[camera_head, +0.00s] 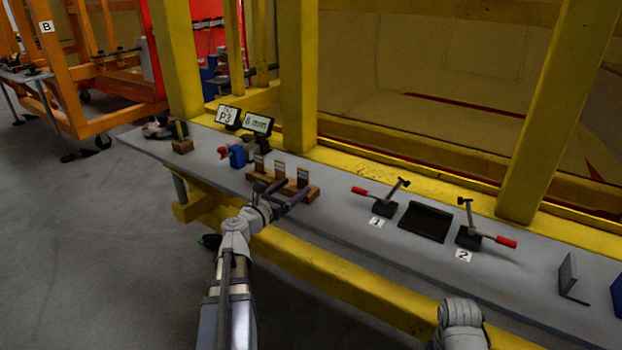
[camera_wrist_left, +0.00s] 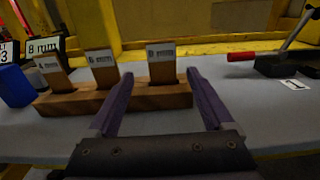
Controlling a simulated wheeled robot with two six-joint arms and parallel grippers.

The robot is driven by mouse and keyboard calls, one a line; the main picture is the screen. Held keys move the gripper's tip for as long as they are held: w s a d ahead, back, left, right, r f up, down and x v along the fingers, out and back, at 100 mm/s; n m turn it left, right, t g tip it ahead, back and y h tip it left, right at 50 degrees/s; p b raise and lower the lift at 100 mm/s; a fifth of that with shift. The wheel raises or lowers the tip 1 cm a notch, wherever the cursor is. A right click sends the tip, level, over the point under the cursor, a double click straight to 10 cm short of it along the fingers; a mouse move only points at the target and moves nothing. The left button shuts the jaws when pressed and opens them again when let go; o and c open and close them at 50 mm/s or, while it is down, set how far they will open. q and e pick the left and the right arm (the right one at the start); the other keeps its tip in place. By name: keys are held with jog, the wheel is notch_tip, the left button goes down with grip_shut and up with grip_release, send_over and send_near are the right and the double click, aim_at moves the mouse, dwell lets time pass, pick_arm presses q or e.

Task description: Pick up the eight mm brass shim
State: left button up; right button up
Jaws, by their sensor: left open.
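Three upright brass shims with white labels stand in a wooden rack (camera_wrist_left: 60,104). The rightmost shim (camera_wrist_left: 161,66) has a label that appears to read 8 mm; the middle shim (camera_wrist_left: 103,70) seems to read 6 mm. The left shim (camera_wrist_left: 53,74) has a smaller, blurred label. In the head view the rightmost shim (camera_head: 303,177) is at the rack's right end. My left gripper (camera_wrist_left: 160,84) is open and empty, its purple fingers pointing at the rack, one to each side of the rightmost shim in the picture. Contact cannot be told. My right gripper is out of view.
Red-handled clamps (camera_head: 384,207) (camera_head: 470,237) and a black plate (camera_head: 426,221) are to the right. Yellow posts rise behind the grey bench (camera_head: 340,226).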

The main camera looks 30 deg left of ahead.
aim_at(304, 178)
pick_arm(q)
jog(key=shift+w+d+r, duration=0.1)
jog(key=shift+w+d, duration=0.05)
jog(key=shift+w, duration=1.2)
jog(key=shift+w+d+r, duration=0.1)
jog(key=shift+w+d, duration=0.1)
jog(key=shift+w, duration=1.15)
jog(key=shift+w+d+r, duration=0.1)
jog(key=shift+w+d, duration=0.05)
jog(key=shift+w, duration=1.2)
jog(key=shift+c, duration=0.3)
grip_shut()
